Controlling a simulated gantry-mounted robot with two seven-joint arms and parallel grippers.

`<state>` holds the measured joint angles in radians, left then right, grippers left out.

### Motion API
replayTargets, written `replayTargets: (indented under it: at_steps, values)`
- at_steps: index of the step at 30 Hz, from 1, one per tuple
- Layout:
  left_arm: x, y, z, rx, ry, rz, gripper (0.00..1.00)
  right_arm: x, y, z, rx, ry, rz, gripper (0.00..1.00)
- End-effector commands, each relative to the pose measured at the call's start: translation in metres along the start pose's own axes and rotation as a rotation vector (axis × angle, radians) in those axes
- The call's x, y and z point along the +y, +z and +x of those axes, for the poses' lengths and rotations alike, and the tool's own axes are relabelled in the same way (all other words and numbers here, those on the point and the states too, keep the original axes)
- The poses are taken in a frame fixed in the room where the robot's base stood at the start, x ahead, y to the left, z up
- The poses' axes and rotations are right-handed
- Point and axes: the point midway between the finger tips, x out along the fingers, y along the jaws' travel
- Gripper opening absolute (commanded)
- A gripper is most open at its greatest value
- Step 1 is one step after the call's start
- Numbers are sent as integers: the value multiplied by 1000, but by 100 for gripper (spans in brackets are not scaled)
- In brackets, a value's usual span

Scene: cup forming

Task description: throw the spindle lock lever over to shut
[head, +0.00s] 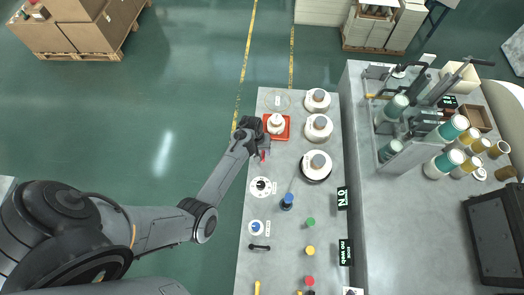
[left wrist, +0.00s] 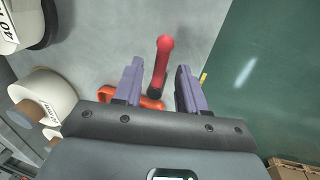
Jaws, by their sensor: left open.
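A red-handled lever (left wrist: 161,65), which I take for the spindle lock lever, stands out from the grey panel in the left wrist view. In the head view a small red part of it (head: 263,156) shows beside my left gripper (head: 261,146). In the left wrist view my left gripper (left wrist: 158,80) is open, with one purple finger on each side of the lever. I see gaps between the fingers and the handle. The lever's base is partly hidden by the gripper body. My right gripper is not in view.
A red square plate (head: 284,134) with a white piece on it lies just beside my left gripper. White round stations (head: 317,127) stand to its right. Dials (head: 261,188), a blue-knobbed stick (head: 287,201) and coloured buttons (head: 310,222) sit nearer. Green floor is open to the left.

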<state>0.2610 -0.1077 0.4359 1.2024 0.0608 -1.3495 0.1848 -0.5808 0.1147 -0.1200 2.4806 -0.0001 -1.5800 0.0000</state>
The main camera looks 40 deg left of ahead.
Motion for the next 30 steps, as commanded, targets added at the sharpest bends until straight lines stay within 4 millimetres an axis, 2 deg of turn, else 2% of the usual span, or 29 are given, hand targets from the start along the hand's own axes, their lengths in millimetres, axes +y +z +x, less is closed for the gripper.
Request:
replayTargets:
  at_steps: [12, 20, 30]
  values:
    - [0, 0, 6, 1, 0, 0, 41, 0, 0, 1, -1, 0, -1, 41]
    - [0, 0, 6, 1, 0, 0, 1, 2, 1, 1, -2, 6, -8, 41]
    - [0, 0, 6, 1, 0, 0, 0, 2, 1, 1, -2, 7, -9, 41]
